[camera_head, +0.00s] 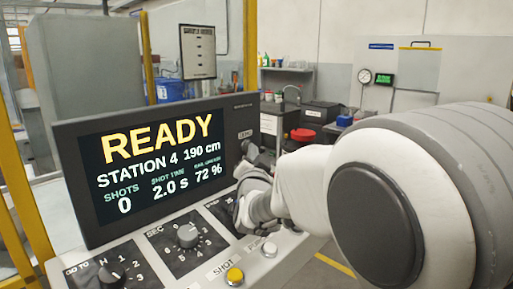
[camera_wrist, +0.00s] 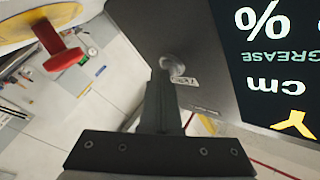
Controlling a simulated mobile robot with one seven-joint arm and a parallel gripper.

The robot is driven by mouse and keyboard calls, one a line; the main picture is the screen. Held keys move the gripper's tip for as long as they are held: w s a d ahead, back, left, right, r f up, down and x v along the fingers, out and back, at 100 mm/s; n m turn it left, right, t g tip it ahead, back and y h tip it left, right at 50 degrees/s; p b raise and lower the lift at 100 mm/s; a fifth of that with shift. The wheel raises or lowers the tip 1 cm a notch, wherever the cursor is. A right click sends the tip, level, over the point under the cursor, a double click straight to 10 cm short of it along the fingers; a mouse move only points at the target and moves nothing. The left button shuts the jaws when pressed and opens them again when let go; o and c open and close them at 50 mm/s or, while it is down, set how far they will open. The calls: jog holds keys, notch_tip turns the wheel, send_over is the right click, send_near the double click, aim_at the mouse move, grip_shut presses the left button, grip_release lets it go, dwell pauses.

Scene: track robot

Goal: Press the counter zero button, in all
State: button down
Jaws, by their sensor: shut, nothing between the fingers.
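The console's screen (camera_head: 160,160) reads READY, STATION 4, 190 cm, with SHOTS at 0, shot time 2.0 s and 72 %. In the wrist view a grey round button (camera_wrist: 174,64) stands on the dark housing, beside a small white label (camera_wrist: 186,81) too small to read. In the head view a label (camera_head: 245,134) shows on the housing's right edge; my gripper hides the button below it. My gripper (camera_head: 247,152) is shut and empty there. In the wrist view its fingertips (camera_wrist: 161,77) are right at the button; I cannot tell whether they touch it.
The sloped panel below carries a GO TO knob (camera_head: 113,275), a SEC knob (camera_head: 187,236), a yellow SHOT button (camera_head: 234,276) and a pale button (camera_head: 269,250). A partly hidden knob lies under my gripper. A yellow post (camera_head: 25,200) stands at the left.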

jog(key=shift+s+d+b, duration=0.55)
jog(key=shift+d+b, duration=0.1)
jog(key=shift+s+d+b, duration=0.65)
jog(key=shift+s+d, duration=0.15)
jog(key=shift+d, duration=0.2)
jog(key=shift+s+d+b, duration=0.65)
jog(key=shift+s+d, duration=0.1)
jog(key=shift+d, duration=0.25)
